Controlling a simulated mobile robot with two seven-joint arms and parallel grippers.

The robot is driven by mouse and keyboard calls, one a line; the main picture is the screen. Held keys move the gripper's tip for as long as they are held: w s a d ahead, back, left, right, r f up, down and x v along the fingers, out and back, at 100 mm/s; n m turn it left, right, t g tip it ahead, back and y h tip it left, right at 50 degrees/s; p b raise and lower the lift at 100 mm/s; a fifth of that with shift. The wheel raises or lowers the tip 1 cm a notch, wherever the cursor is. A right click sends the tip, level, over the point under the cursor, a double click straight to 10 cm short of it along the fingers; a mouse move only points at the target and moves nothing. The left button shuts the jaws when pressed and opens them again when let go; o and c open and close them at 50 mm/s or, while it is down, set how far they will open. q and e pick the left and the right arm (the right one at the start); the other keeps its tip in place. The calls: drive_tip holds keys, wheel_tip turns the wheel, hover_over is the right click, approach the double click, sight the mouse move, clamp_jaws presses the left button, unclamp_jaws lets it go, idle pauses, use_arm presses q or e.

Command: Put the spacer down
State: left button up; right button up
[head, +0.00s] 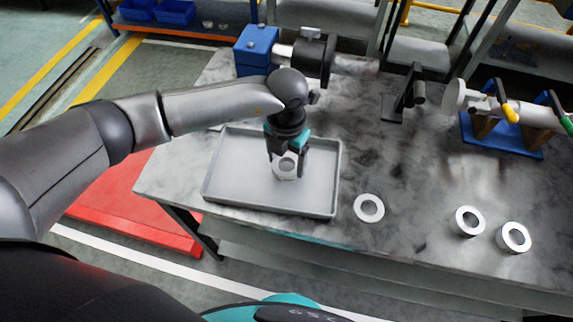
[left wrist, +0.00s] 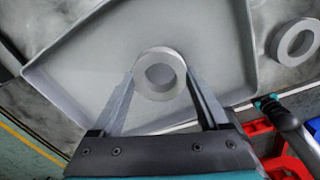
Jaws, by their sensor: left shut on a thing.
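My left gripper (head: 287,165) is shut on a pale grey ring-shaped spacer (head: 284,177), with one finger on each side of it. In the left wrist view, the spacer (left wrist: 161,53) sits between the fingertips (left wrist: 160,76), its hole facing the camera. The spacer is over the floor of a shallow grey tray (head: 232,182), right of its middle. The tray (left wrist: 88,75) also fills much of the left wrist view. I cannot tell whether the spacer touches the tray floor. My right gripper is not seen.
Another ring (head: 369,219) lies on the grey table just right of the tray, with two more rings (head: 468,233) (head: 512,249) farther right. A blue block with a shaft assembly (head: 256,50) stands behind the tray. A blue stand (head: 500,138) is at the right. The tray's left side is clear.

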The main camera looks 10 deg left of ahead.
use_arm(q)
wheel_tip(320, 180, down, 2)
drive_tip(key=shift+f, duration=0.15)
drive_tip(key=shift+f, duration=0.2)
drive_tip(key=o, duration=1.3)
drive_tip(key=shift+o, duration=0.2)
drive_tip(key=shift+r, duration=0.1)
